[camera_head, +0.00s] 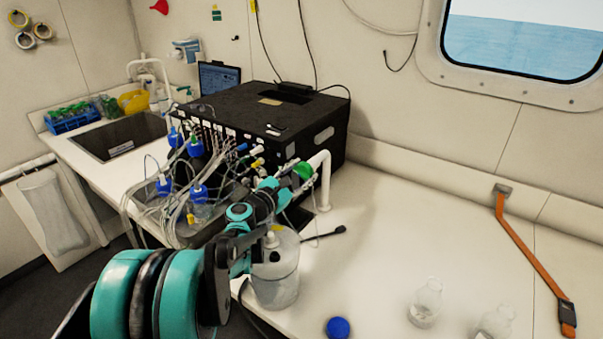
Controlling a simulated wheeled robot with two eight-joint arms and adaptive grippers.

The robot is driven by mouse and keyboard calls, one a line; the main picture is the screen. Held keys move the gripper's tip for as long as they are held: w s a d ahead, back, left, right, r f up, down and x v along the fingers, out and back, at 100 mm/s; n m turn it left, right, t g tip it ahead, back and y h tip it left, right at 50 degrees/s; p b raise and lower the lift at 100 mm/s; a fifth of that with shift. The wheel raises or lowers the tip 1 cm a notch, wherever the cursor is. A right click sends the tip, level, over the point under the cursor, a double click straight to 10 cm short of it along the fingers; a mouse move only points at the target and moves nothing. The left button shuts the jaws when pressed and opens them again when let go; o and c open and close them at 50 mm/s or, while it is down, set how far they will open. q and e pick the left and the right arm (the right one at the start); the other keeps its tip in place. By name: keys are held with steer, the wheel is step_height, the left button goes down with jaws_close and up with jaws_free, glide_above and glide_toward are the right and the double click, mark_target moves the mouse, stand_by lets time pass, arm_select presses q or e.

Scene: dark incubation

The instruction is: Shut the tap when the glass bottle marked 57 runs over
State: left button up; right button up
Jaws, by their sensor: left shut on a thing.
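A white tap pipe (325,178) rises from the bench and bends over at the top, with a green handle (303,170) at its upper end. My left gripper (290,176), at the end of the teal arm, is at the green handle and shut on it. Two clear glass bottles, one at front right (425,304) and one cut by the lower edge (495,322), stand on the bench. I cannot read the number 57 on either. I cannot see water running; the tap's outlet is largely hidden behind my gripper. My right gripper is out of view.
A translucent container (277,280) stands just beside my left arm. A black box (265,125) with many tubes and blue-capped bottles (198,192) is behind. A blue cap (338,327) and an orange strap (525,240) lie on the bench. The middle right bench is clear.

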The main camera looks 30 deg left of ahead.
arm_select(q)
steer(key=m+p, duration=0.1)
steer(key=m, duration=0.5)
steer(key=shift+d+m, duration=0.1)
steer(key=shift+m, duration=0.3)
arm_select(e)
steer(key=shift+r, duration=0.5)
arm_select(q)
steer(key=m, duration=0.6)
steer(key=shift+f, duration=0.1)
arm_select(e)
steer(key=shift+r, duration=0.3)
arm_select(q)
steer(key=shift+m, duration=0.4)
steer(key=o, duration=1.2)
steer(key=shift+c, duration=0.2)
